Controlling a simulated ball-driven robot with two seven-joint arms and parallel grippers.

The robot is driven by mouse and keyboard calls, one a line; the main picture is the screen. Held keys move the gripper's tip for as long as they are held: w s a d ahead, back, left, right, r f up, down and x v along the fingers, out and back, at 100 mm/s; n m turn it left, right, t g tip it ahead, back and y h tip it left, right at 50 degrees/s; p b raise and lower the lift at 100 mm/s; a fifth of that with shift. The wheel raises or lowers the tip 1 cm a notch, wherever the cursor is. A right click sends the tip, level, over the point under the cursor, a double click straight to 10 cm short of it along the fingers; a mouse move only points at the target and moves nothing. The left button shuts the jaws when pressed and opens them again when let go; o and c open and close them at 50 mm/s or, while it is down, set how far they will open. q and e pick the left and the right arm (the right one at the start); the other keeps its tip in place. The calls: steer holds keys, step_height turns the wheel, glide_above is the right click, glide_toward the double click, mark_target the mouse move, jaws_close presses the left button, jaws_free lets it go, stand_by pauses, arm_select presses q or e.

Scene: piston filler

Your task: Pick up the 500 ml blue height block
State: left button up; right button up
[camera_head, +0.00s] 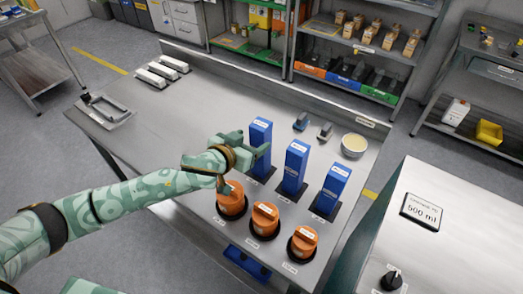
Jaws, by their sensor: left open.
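Three blue height blocks stand upright in a row on the steel table: a tall left block (261,132), a middle block (295,168) and a shorter right block (330,190). Their white labels are too small to read, so I cannot tell which is the 500 ml one. My left gripper (246,149) is open at the left block, its fingers beside and partly in front of it. I cannot tell whether they touch it. My right gripper is not in view.
Three orange round parts (265,219) stand in front of the blocks. A cream bowl (354,145) and two small dark items (301,121) sit behind. A sign (421,211) reading 500 ml lies on the machine at right. The table's left middle is clear.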

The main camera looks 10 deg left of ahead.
mark_target(256, 141)
arm_select(q)
steer(key=b+x, duration=0.1)
steer(key=x, duration=0.4)
steer(key=shift+d+f, duration=0.3)
jaws_close()
